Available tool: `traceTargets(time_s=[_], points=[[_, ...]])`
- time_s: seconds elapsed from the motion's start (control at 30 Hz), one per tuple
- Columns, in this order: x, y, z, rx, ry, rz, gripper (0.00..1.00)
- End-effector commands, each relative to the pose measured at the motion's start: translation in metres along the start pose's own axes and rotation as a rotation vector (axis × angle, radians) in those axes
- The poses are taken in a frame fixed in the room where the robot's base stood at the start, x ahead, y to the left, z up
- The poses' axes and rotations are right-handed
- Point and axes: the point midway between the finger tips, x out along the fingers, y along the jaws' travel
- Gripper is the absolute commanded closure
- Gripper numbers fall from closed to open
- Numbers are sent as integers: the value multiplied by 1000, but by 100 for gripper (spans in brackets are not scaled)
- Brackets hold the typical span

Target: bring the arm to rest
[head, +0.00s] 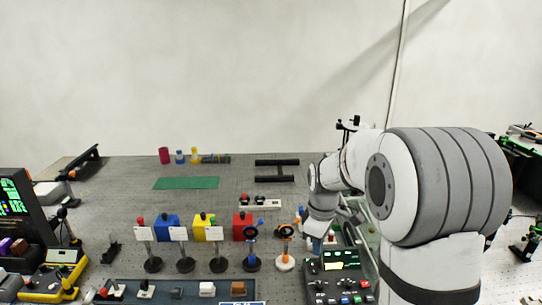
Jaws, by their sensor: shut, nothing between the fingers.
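My arm reaches in from the right and bends down over the bench (125,195). My arm hides part of the bench on the right.
Blue (167,229), yellow (208,227) and red (243,226) blocks stand behind several posts on round bases.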

Motion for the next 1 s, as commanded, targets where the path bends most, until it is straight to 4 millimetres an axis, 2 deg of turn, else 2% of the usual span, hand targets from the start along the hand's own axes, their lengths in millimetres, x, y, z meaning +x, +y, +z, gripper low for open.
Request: traceTargets(time_s=[0.2, 0.43, 0.63, 0.8, 1.0], points=[[-40, -43, 29, 223, 44, 53, 100], [-67, -96, 64, 489, 103, 96, 100], [-76, -141, 94, 717, 166, 122, 100], [-76, -172, 114, 877, 215, 133, 100], [-72, -187, 126, 972, 242, 135, 100]])
